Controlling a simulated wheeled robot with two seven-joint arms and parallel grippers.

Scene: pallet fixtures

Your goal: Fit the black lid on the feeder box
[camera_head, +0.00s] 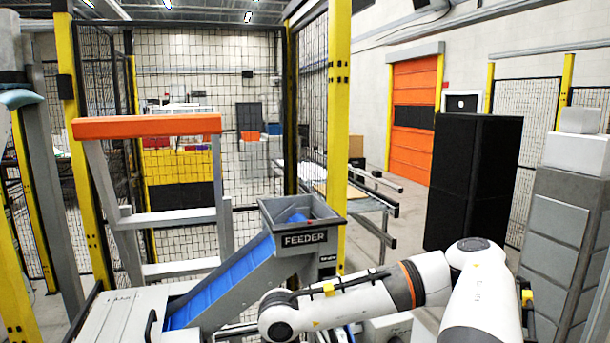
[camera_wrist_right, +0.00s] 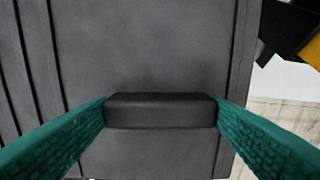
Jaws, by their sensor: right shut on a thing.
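The feeder box (camera_head: 302,238) is a grey, flared bin labelled FEEDER at the centre of the head view. Its top is open, with blue and a little red showing inside. My right gripper (camera_wrist_right: 160,112) has its green fingers on both ends of a black bar handle (camera_wrist_right: 160,104). The handle stands on a broad, dark ribbed panel, the black lid (camera_wrist_right: 150,45), which fills most of the right wrist view. In the head view my right arm reaches in low, but its gripper and the lid are out of sight. My left gripper is not in view.
A blue conveyor (camera_head: 222,284) slopes from the feeder down to the left. A grey frame with an orange top (camera_head: 147,127) stands left of it. A yellow post (camera_head: 338,120) and mesh fence rise behind. A tall black cabinet (camera_head: 472,180) stands right.

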